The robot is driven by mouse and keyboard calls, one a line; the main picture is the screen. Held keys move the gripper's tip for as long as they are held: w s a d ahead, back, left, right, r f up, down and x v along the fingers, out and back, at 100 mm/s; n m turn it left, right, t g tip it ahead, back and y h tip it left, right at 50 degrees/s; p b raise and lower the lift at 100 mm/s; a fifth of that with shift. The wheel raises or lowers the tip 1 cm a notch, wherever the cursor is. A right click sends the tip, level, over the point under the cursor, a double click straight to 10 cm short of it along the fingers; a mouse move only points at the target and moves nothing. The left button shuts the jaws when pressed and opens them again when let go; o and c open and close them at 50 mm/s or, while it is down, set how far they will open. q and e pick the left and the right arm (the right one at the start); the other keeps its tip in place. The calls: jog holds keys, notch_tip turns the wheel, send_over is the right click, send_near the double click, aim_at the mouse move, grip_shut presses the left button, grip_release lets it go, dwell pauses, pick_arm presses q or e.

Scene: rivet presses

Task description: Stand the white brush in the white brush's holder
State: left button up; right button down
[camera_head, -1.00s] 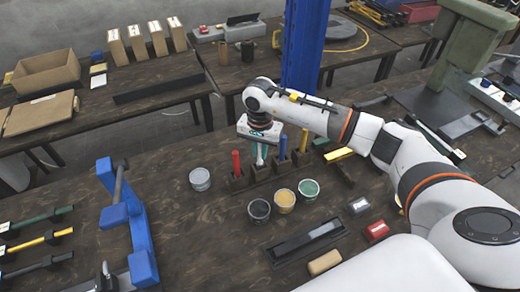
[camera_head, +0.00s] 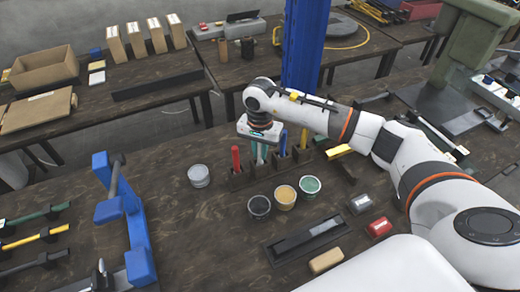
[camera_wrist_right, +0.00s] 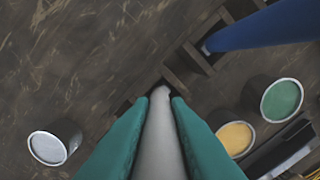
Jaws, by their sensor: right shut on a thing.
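My right gripper (camera_head: 259,152) points down over the row of dark wooden brush holders. Its teal fingers (camera_wrist_right: 123,140) are shut on the white brush (camera_wrist_right: 160,135), whose handle runs between them in the right wrist view. The brush's far end is at a dark wooden holder (camera_wrist_right: 150,88), mostly hidden by the fingers; I cannot tell how deep it sits. In the head view the brush is largely hidden by the gripper. A red brush (camera_head: 236,157) stands just left of it, and a blue brush (camera_head: 283,143) stands to the right. My left gripper is not in view.
Paint cans, grey (camera_head: 199,176), black (camera_head: 259,207), yellow (camera_head: 285,197) and green (camera_head: 309,187), stand around the holders. A black tray (camera_head: 307,238) lies in front. A blue rack (camera_head: 130,215) is at left. The table between rack and cans is clear.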

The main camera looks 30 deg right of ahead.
jog(key=c, duration=1.3)
grip_release()
